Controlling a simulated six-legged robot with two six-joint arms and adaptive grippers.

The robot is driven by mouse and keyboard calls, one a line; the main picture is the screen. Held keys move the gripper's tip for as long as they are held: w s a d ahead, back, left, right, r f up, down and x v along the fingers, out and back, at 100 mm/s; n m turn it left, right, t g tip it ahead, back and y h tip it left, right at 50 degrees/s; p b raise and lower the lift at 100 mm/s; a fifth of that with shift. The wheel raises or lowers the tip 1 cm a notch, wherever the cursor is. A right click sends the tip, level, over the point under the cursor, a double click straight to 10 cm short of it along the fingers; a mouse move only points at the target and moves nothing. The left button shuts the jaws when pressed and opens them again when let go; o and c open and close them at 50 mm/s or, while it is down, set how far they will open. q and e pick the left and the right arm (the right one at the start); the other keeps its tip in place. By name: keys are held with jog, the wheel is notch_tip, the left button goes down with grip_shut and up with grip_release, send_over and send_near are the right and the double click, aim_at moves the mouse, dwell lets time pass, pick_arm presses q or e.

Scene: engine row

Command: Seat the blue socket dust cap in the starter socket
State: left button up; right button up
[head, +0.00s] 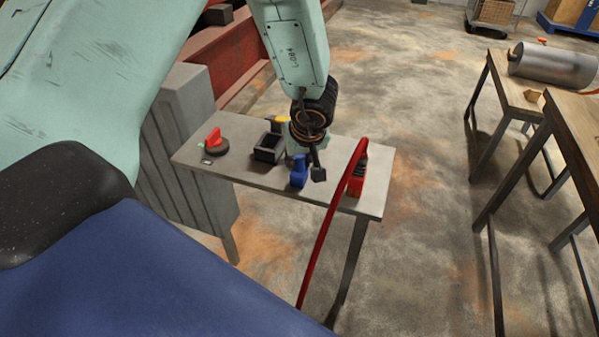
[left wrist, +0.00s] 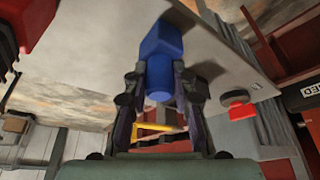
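The blue socket dust cap (head: 298,172) shows at the middle of the grey table, in front of a dark open-topped box. In the left wrist view the blue cap (left wrist: 163,45) is a block with a rounder end towards me, between my fingertips. My left gripper (head: 307,170) is above the table, pointing down, with one dark finger just right of the cap. The left gripper (left wrist: 159,68) has a finger on each side of the cap; whether they press on it is unclear. The dark box (head: 269,148) may be the starter socket, but I cannot tell. My right gripper is not in view.
A red switch (head: 214,139) on a dark round base is at the table's left. A red block (head: 357,179) with a thick red cable (head: 326,226) stands at its right. Wooden-topped tables (head: 578,125) stand farther right, with clear floor between.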

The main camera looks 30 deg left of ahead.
pick_arm(q)
jog(key=shift+s+d+f, duration=0.1)
jog(key=shift+s, duration=0.1)
grip_shut()
